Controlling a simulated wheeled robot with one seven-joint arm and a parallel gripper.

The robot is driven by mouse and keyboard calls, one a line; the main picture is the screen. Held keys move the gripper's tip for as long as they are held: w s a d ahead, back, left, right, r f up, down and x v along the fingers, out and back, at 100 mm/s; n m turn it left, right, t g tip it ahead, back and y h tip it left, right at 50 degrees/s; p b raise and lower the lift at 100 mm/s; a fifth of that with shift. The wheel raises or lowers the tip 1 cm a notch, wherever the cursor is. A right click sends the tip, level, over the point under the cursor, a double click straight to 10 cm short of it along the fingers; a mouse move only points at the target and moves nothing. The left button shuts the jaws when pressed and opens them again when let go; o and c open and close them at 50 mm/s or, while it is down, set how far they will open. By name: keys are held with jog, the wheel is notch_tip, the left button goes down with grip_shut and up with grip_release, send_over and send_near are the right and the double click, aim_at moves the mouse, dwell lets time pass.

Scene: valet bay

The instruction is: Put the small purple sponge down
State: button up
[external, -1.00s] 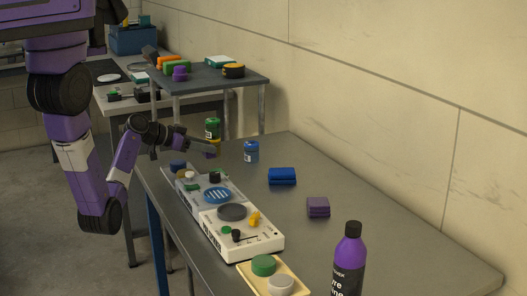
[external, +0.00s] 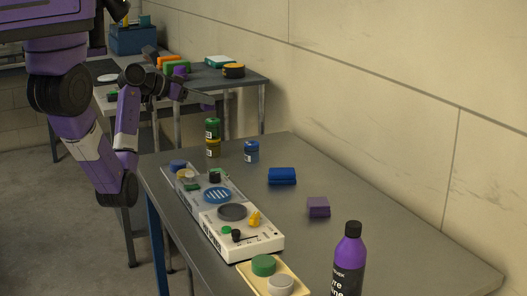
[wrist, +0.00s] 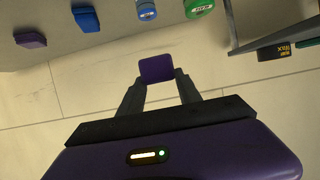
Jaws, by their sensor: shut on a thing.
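My gripper (wrist: 157,80) is shut on the small purple sponge (wrist: 156,69), which shows as a flat purple square between the two fingertips in the wrist view. In the external view my gripper (external: 206,97) is raised above the far end of the grey table (external: 400,245), near the dark raised shelf (external: 250,79). The sponge is too small there to make out clearly. It is held in the air, apart from the table.
A white device (external: 262,243), yellow tray (external: 294,289) and purple bottle (external: 349,260) are nearer. The table's right side is clear.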

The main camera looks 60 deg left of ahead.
jog(key=w+d+m+g+h+p, duration=0.1)
jog(key=w+d+m+h, duration=0.25)
jog(key=d, duration=0.75)
jog(key=w+d+r+m+g+h, duration=0.15)
jog(key=w+d, duration=0.35)
jog(key=d, duration=0.5)
jog(key=w+d+m+g+h+p, duration=0.1)
jog(key=w+d+m+h, duration=0.25)
jog(key=d, duration=0.75)
jog(key=s+d+f+m+g+h+p, duration=0.15)
jog(key=s+d+m+g, duration=0.35)
jog(key=d, duration=1.3)
jog(key=s+d+m+g+h, duration=0.3)
jog(key=s+d+m+g, duration=0.15)
jog(key=d, duration=1.35)
jog(key=shift+g, duration=0.3)
notch_tip(320, 180, down, 20)
jog(key=shift+s+r+p, duration=0.1)
jog(key=shift+s+p, duration=0.05)
jog(key=shift+p, duration=0.95)
jog(key=shift+f+h, duration=0.2)
jog(key=shift+h, duration=0.1)
jog(key=o, duration=1.3)
jog(key=shift+r, duration=0.1)
